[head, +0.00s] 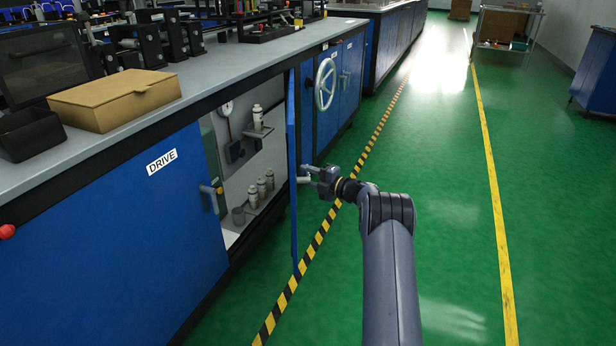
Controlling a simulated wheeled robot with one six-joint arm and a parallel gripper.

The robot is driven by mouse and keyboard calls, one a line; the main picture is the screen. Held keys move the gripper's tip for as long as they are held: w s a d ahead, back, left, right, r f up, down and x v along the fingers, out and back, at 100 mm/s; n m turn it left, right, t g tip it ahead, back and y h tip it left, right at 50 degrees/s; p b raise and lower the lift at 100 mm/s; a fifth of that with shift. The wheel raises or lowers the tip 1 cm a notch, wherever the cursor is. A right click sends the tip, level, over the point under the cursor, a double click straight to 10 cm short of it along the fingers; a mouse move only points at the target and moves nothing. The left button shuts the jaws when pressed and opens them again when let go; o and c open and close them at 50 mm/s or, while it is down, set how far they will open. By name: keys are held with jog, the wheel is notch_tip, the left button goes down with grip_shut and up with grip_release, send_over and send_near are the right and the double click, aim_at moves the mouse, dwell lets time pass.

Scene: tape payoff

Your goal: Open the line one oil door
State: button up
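A blue cabinet door (292,205) stands swung out from the bench front, seen almost edge-on. I cannot read any label on it. Behind it the cabinet interior (235,172) shows, with a gauge, small bottles on shelves and a grey cup. My gripper (308,174) is at the right-hand, outer face of this door, by a pale grey handle piece (304,180). The fingers are small and dark here, and I cannot tell whether they are closed on the handle.
A shut blue door labelled DRIVE (165,162) with a grey handle is to the left. A handwheel (325,84) sticks out from the panel beyond the open door. A cardboard box (117,98) lies on the worktop. The green floor (450,180) to the right is clear.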

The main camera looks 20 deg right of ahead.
jog(key=p+v, duration=0.2)
jog(key=v, duration=0.8)
jog(key=shift+s+d+p, duration=0.2)
jog(key=shift+s+p, duration=0.05)
jog(key=shift+p, duration=0.15)
jog(key=shift+c, duration=0.3)
